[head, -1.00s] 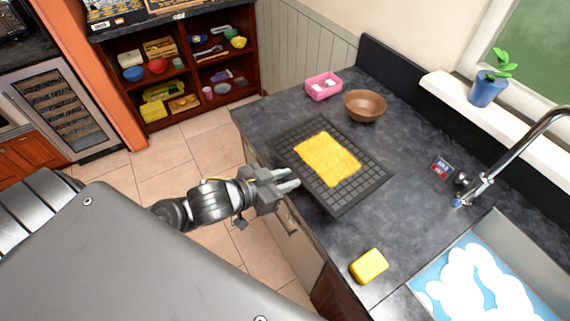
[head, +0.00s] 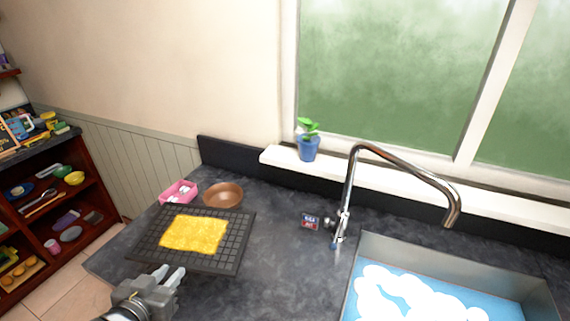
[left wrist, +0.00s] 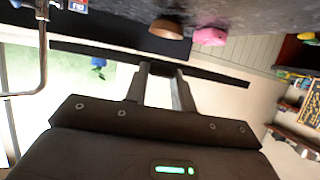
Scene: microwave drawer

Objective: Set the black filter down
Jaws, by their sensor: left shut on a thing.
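The black filter (head: 228,258), a flat dark grid with a large yellow patch (head: 194,234) in its middle, is over the left part of the dark countertop (head: 275,245). My left gripper (head: 170,277) is at its near edge. In the left wrist view the filter shows edge-on as a thin dark strip (left wrist: 225,76), with the left gripper (left wrist: 162,68) shut on it. The strip appears held clear of the counter, about level and slightly tilted in the picture. The counter directly under the filter is hidden. My right gripper is not in view.
A pink tray (head: 178,193) and a brown bowl (head: 223,195) stand just behind the filter. A small dark box (head: 310,222) and the faucet (head: 347,200) stand to the right, by the sink (head: 450,265) with blue water and foam. Counter between filter and sink is clear.

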